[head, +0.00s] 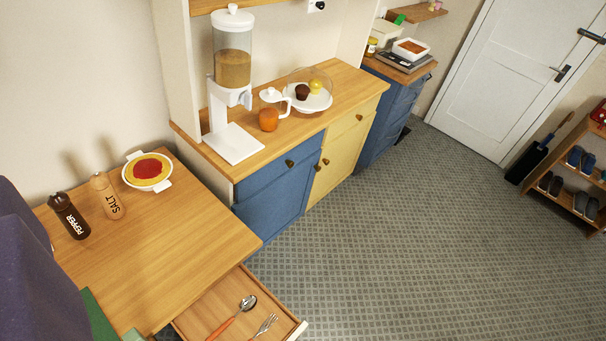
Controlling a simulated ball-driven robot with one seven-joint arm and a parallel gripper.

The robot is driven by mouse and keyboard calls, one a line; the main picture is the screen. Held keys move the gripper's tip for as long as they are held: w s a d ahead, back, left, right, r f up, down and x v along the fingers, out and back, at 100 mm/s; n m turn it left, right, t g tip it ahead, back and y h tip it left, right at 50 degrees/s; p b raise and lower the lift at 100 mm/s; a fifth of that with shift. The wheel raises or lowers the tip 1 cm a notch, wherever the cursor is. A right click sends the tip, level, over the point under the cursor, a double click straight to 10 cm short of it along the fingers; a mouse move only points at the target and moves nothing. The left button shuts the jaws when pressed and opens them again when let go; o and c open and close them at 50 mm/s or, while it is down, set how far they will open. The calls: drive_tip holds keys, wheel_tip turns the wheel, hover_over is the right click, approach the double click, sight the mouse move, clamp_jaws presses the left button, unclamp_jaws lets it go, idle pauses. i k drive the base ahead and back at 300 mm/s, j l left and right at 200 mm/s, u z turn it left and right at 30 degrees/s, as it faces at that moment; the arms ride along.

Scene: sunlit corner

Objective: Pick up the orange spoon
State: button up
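An orange-handled spoon (232,316) lies in an open wooden drawer (200,306) at the bottom of the head view. Its silver bowl points up and to the right, and its handle runs down toward the lower left. A fork (264,326) with an orange handle lies to the right of the spoon, apart from it, and its handle is cut off by the frame's bottom edge. My gripper does not show in this view.
Above the drawer is a wooden tabletop (165,255) with a pepper mill (70,216), a salt mill (107,196) and a white dish (148,172). A counter with a cereal dispenser (232,85) stands behind. The tiled floor (430,240) at right is clear.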

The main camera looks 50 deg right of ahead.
sight(250, 301)
drive_tip(key=k+l+z, duration=0.1)
drive_tip(key=k, duration=0.3)
drive_tip(key=k+l+z, duration=0.1)
drive_tip(key=k, duration=0.25)
drive_tip(key=k+l+z, duration=0.1)
drive_tip(key=k+l, duration=0.2)
drive_tip(key=k, duration=0.1)
